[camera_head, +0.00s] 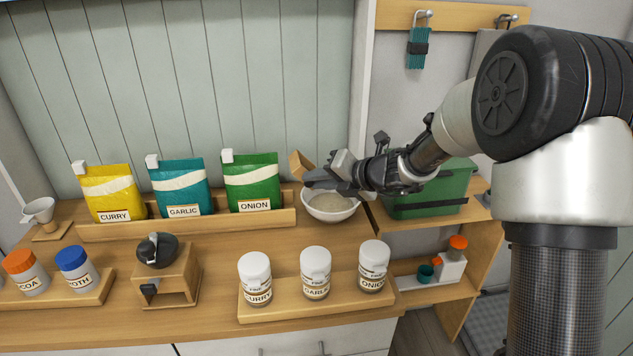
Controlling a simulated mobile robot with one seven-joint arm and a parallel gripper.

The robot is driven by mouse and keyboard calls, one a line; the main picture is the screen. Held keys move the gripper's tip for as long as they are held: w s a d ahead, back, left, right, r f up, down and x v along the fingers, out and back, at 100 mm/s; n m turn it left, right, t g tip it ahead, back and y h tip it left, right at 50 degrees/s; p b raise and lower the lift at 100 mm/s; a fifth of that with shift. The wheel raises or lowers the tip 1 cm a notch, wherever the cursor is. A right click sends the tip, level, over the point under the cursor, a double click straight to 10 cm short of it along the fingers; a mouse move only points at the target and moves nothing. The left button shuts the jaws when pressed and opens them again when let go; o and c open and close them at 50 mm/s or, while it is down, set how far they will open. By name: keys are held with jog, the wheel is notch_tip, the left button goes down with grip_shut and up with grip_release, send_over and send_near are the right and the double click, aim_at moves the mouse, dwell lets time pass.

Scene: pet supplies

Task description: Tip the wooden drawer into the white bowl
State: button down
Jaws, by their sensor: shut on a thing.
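The wooden drawer (299,163) is a small light-wood piece held tilted above the back left rim of the white bowl. My gripper (314,181) is shut on it, reaching in from the right over the bowl. The jaws and arm hide part of the drawer, and its inside cannot be seen. The white bowl (335,216) stands upright at the back right of the wooden counter. Its inside looks greyish-beige; I cannot tell whether that is contents or shade.
A hand grinder (168,273) stands at front left of the bowl. Yellow (108,190), teal (181,187) and green (252,180) bags stand left of it. Labelled jars (315,272) fill a front tray. A green bin (430,192) is behind my arm at right.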

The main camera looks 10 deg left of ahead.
jog(key=shift+w+d+f+m+y+b, duration=0.1)
jog(key=shift+d+f+m+y+b, duration=0.3)
jog(key=shift+b, duration=0.95)
jog(key=shift+w+d+f+m+y+b, duration=0.1)
jog(key=shift+f+m+y+b, duration=0.5)
jog(key=shift+b, duration=0.8)
jog(key=shift+w+d+f+m+y+b, duration=0.1)
jog(key=shift+d+f+m+y+b, duration=0.2)
jog(key=shift+f+y+b, duration=0.75)
jog(key=shift+w+d+f+m+t+y+p, duration=0.1)
jog(key=shift+d+m+t+y+p, duration=0.3)
jog(key=shift+m+y, duration=0.4)
jog(key=shift+w+d+f+m+t+y+p, duration=0.1)
jog(key=shift+d+m+t+y+p, duration=0.2)
jog(key=shift+m+y+p, duration=0.35)
jog(key=shift+m, duration=0.25)
jog(key=shift+d+f+m+t+y, duration=0.1)
jog(key=shift+d+m+t+y, duration=0.25)
jog(key=shift+m, duration=0.25)
jog(key=shift+p, duration=0.3)
jog(key=shift+w+d+f+m+t+y, duration=0.15)
jog(key=shift+m+t+y, duration=0.2)
jog(key=shift+m+t, duration=0.35)
jog(key=shift+p, duration=0.3)
